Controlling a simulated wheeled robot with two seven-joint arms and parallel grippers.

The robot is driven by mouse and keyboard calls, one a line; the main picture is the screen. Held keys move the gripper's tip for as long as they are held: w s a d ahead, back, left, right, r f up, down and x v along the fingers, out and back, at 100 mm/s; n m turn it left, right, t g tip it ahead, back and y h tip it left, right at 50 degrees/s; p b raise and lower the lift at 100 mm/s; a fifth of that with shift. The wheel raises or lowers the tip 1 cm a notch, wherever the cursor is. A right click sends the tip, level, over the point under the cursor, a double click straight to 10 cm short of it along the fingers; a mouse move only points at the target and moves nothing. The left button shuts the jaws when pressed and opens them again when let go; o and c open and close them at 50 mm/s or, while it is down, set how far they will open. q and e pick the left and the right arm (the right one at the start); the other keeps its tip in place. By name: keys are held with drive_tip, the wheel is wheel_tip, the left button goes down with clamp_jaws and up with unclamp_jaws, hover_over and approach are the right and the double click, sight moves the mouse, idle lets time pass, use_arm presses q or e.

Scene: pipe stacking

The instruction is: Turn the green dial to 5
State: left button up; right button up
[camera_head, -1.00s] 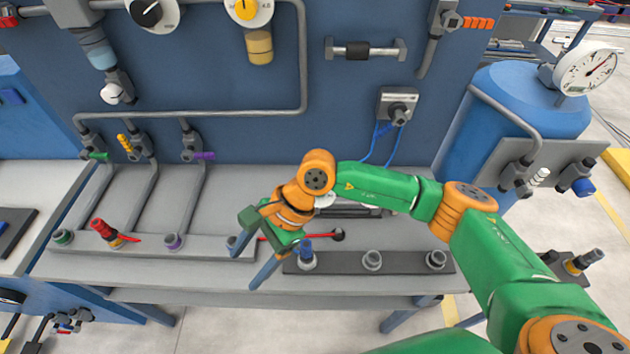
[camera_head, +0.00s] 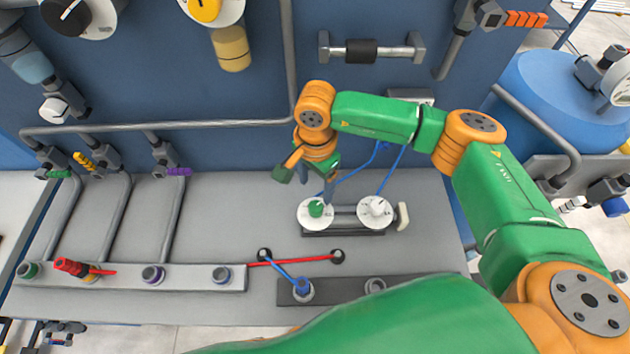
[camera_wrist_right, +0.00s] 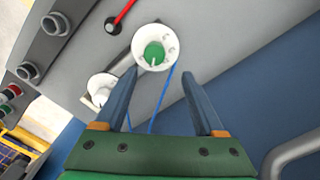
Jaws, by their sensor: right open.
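The green dial (camera_head: 316,209) is a green knob on a round white numbered plate, on the grey bench at the foot of the blue panel. It also shows in the right wrist view (camera_wrist_right: 154,54), ahead of the fingers and near the middle of the gap. My right gripper (camera_head: 328,190) hangs just behind and above the dial. In the right wrist view its blue fingers (camera_wrist_right: 158,80) are wide apart with nothing between them, not touching the knob. The numbers on the plate are too small to read. My left gripper does not show.
A white dial (camera_head: 376,207) sits right beside the green one on the same dark base. Blue cables (camera_head: 352,172) run behind the dials. A grey pipe (camera_head: 170,125) runs along the panel.

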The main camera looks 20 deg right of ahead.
sight(316, 206)
drive_tip(key=f, duration=0.1)
drive_tip(key=s+f+p, duration=0.1)
drive_tip(key=f, duration=0.1)
drive_tip(key=s+f, duration=0.1)
drive_tip(key=shift+a+f+p, duration=0.25)
drive_tip(key=shift+f+p, duration=0.05)
drive_tip(key=shift+f, duration=0.1)
drive_tip(key=shift+w+f, duration=0.2)
drive_tip(key=shift+f, duration=0.1)
drive_tip(key=shift+w+d+f, duration=0.1)
drive_tip(key=shift+w, duration=0.15)
drive_tip(key=shift+s, duration=0.1)
clamp_jaws()
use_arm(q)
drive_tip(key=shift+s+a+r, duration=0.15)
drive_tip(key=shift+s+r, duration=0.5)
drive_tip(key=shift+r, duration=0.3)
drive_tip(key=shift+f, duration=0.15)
